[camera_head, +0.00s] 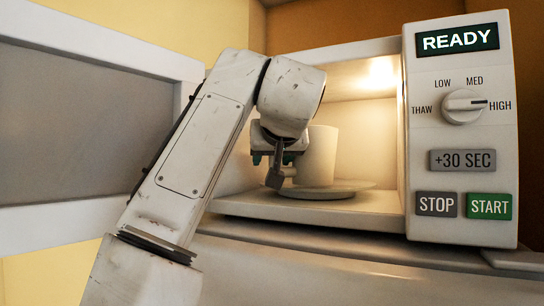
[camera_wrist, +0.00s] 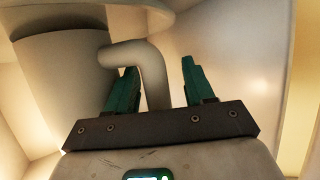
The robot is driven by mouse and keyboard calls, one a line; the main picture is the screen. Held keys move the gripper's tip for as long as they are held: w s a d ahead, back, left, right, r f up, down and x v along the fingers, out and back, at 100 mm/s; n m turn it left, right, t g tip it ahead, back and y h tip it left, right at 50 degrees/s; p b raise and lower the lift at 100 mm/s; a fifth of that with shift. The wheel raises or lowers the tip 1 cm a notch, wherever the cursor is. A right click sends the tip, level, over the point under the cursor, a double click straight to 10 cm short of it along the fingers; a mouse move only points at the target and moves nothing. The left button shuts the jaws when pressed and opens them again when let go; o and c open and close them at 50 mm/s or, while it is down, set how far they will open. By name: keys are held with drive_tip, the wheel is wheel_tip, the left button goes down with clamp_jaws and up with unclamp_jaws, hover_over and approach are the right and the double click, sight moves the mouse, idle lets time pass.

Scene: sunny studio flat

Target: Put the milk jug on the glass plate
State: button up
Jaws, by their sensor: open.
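The white milk jug (camera_head: 320,157) stands upright inside the lit microwave. It appears to rest on the glass plate (camera_head: 345,192), though its exact contact is partly hidden by my gripper. My gripper (camera_head: 277,172) is inside the microwave opening, at the jug's left side. In the wrist view the jug (camera_wrist: 62,85) is at the left and its curved handle (camera_wrist: 150,65) passes between the two green fingers. My gripper (camera_wrist: 158,75) is open, with a gap between the handle and the right finger. The plate (camera_wrist: 110,13) shows along the top of the wrist view.
The microwave door (camera_head: 85,125) stands wide open at the left. The control panel (camera_head: 460,130) is on the right; its display reads READY and its dial points at HIGH. The cavity walls are close around my gripper.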

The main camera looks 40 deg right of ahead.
drive_tip(key=shift+r, duration=0.25)
drive_tip(key=shift+s+a, duration=0.2)
drive_tip(key=shift+s, duration=0.15)
drive_tip(key=b+v, duration=0.3)
drive_tip(key=v, duration=0.8)
drive_tip(key=shift+s+a+r, duration=0.1)
